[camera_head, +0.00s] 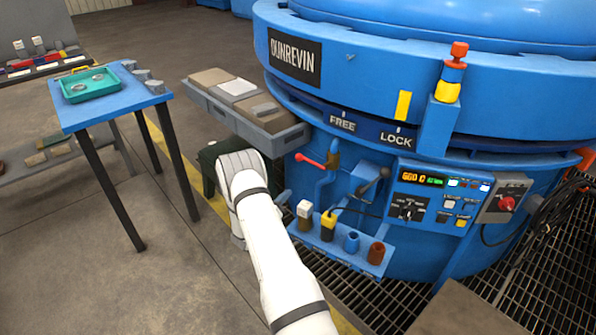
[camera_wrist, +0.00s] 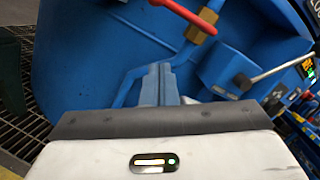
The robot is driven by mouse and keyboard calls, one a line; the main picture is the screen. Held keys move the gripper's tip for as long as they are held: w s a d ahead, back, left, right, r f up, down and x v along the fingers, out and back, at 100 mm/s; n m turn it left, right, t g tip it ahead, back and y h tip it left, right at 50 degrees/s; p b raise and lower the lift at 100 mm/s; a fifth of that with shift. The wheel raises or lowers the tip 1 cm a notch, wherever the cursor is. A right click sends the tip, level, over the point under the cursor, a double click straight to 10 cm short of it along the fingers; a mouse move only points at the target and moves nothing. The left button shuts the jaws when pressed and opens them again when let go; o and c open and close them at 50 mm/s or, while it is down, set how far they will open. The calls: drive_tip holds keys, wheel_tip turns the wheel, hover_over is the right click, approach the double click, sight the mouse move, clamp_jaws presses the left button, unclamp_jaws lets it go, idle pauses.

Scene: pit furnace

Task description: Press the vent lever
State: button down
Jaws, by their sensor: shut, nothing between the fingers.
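Two levers show on the blue furnace, and I cannot tell by a label which is the vent lever. A grey lever with a dark knob (camera_head: 384,173) sits on a blue box; its rod (camera_wrist: 272,73) points right in the wrist view. A red lever (camera_head: 311,160) sits on a brass valve to its left; it also shows at the top of the wrist view (camera_wrist: 186,13). My gripper (camera_wrist: 160,72) is shut and empty, below the red lever and left of the blue box in the wrist view. In the head view my arm mostly hides it.
The control panel (camera_head: 437,196) is right of the levers. A rack (camera_head: 333,252) with several coloured pieces stands below them. A grey shelf (camera_head: 285,142) juts out left of the furnace, near my wrist. A blue table (camera_head: 120,108) with a green tray (camera_head: 75,97) is at left.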

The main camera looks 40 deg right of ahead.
drive_tip(key=shift+d, duration=0.15)
drive_tip(key=w+d+r+b, duration=0.1)
drive_tip(key=w+d+r, duration=0.3)
drive_tip(key=d, duration=0.5)
drive_tip(key=shift+w+d+r, duration=0.15)
drive_tip(key=shift+w+r, duration=0.1)
drive_tip(key=shift+w, duration=0.25)
